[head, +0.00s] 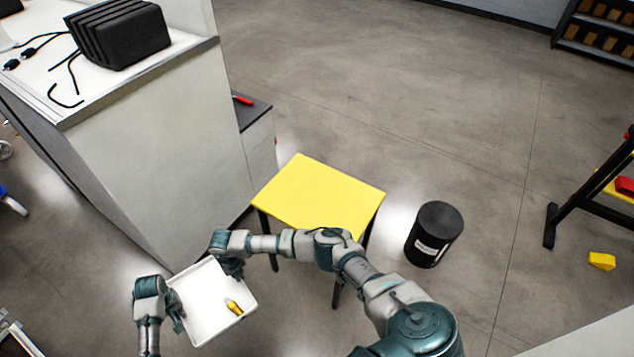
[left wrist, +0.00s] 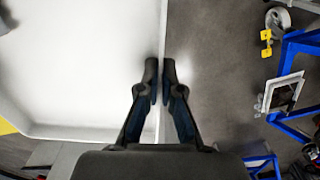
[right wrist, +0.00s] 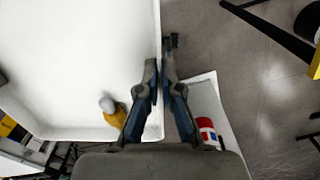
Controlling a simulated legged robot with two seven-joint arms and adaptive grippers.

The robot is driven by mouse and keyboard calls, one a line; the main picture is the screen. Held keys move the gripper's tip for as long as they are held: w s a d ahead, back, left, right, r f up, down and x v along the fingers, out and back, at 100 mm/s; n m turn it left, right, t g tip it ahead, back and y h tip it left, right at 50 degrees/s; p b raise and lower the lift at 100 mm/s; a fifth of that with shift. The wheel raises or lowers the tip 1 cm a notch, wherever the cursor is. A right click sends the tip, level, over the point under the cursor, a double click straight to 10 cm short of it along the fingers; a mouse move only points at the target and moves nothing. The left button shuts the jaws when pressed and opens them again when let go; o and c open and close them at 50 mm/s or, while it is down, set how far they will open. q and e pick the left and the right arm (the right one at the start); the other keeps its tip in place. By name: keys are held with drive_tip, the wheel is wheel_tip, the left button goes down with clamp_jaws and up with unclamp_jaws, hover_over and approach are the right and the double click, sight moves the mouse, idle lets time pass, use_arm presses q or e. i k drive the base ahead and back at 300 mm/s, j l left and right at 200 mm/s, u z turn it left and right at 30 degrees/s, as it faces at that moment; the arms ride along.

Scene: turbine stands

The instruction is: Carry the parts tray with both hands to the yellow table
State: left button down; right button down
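The white parts tray (head: 203,288) is held in the air at the lower left of the head view, with a small yellow part (head: 234,307) near its lower right corner. My left gripper (head: 178,322) is at its left side; in the left wrist view its fingers (left wrist: 160,82) are closed on the tray's rim. My right gripper (head: 234,272) is at the opposite side; in the right wrist view its fingers (right wrist: 160,82) are closed on the rim there. The yellow table (head: 318,192) stands beyond and right of the tray, its top bare. My right arm crosses in front of its near edge.
A tall white cabinet (head: 160,130) with black items on top stands left of the table. A low grey unit (head: 256,145) with a red object adjoins it. A black bin (head: 434,234) stands right of the table. A yellow block (head: 601,261) lies on the open floor farther right.

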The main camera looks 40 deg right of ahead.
sight(318, 199)
drive_tip(key=i+l, duration=0.15)
drive_tip(key=l, duration=0.2)
drive_tip(key=i+l+z, duration=0.1)
drive_tip(key=l, duration=0.3)
drive_tip(key=i+l, duration=0.15)
drive_tip(key=l, duration=0.2)
drive_tip(key=i+l, duration=0.15)
drive_tip(key=l, duration=0.2)
drive_tip(key=l+u, duration=0.25)
drive_tip(key=l, duration=1.35)
